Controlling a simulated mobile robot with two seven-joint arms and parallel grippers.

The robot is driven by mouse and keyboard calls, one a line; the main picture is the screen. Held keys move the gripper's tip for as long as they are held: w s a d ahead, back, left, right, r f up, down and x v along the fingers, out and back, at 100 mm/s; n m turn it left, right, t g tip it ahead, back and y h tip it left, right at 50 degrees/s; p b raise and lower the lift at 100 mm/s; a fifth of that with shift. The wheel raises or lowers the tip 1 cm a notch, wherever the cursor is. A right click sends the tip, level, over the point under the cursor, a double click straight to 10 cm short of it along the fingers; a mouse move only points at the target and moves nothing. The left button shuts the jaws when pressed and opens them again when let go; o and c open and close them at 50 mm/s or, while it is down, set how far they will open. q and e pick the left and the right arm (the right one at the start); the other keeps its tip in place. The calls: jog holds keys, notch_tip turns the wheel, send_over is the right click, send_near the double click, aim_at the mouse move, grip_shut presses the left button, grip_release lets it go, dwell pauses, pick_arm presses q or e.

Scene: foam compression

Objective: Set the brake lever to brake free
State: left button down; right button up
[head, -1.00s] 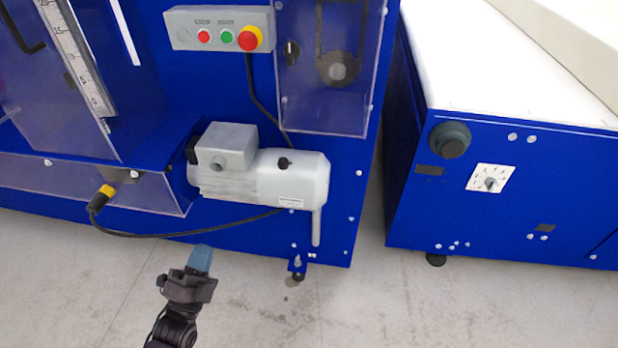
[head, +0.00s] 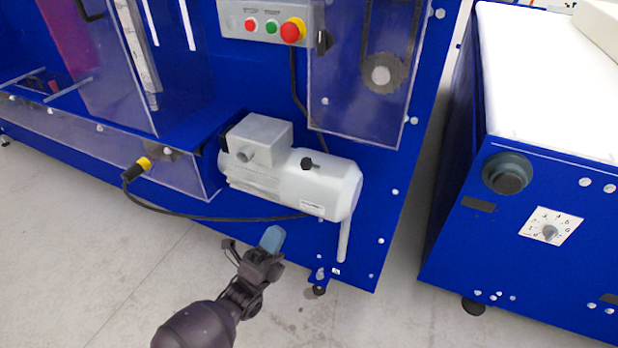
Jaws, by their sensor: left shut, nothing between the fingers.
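A grey motor (head: 282,184) is mounted low on the blue machine frame. A slim pale lever (head: 344,236) hangs down from its right end, and I take it for the brake lever. The lever is nearly vertical, with its lower end close to the frame's bottom edge. My left gripper (head: 271,239), with blue-grey fingertips, is shut and empty. In the picture it is below the motor and left of the lever, apart from the lever. My right gripper is out of view.
A black cable with a yellow plug (head: 143,164) loops below the motor. A control box (head: 264,22) with red and green buttons is above. A second blue unit with a white top (head: 540,85) stands at right, across a narrow gap. The pale floor (head: 90,270) is clear at lower left.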

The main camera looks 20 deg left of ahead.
pick_arm(q)
jog(key=x, duration=1.2)
jog(key=shift+x, duration=1)
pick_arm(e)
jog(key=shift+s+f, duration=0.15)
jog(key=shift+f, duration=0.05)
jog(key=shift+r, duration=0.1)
